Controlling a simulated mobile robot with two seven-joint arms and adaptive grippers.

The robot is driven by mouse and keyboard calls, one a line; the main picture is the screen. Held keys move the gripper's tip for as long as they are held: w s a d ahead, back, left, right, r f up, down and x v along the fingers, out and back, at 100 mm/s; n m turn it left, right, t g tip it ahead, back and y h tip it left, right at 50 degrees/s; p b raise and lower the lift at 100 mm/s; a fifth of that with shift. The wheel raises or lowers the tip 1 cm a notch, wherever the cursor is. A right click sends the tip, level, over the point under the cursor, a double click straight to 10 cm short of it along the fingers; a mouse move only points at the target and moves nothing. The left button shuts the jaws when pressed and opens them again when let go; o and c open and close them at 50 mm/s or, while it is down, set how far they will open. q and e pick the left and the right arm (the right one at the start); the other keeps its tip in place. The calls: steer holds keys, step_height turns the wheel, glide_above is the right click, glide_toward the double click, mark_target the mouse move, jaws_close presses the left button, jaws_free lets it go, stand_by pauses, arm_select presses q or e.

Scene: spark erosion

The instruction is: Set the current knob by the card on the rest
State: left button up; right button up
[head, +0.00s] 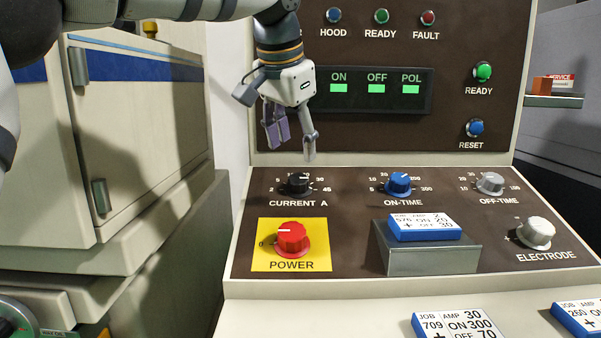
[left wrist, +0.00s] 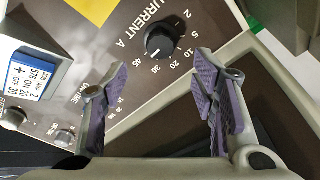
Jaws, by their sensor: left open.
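The black current knob (head: 299,184) sits at the left of the sloped panel; its white mark seems to point near 30. It also shows in the left wrist view (left wrist: 161,43), beyond the fingers. My left gripper (head: 291,146) is open and empty, pointing down above and behind the knob, apart from it. In the left wrist view its purple-padded fingers (left wrist: 162,85) are spread wide. The card (head: 424,226) on the grey rest (head: 430,259) reads AMP 2, ON 20, OFF 30 with a plus sign. My right gripper is not in view.
Blue on-time knob (head: 398,184), grey off-time knob (head: 490,183), white electrode knob (head: 536,232) and red power knob (head: 292,238) stand on the panel. Other cards (head: 459,324) lie on the front ledge. The upright panel with lamps rises behind my gripper.

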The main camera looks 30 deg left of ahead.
mark_target(299, 178)
arm_select(q)
steer(key=x, duration=0.9)
steer(key=shift+a, duration=0.1)
steer(key=c, duration=1.2)
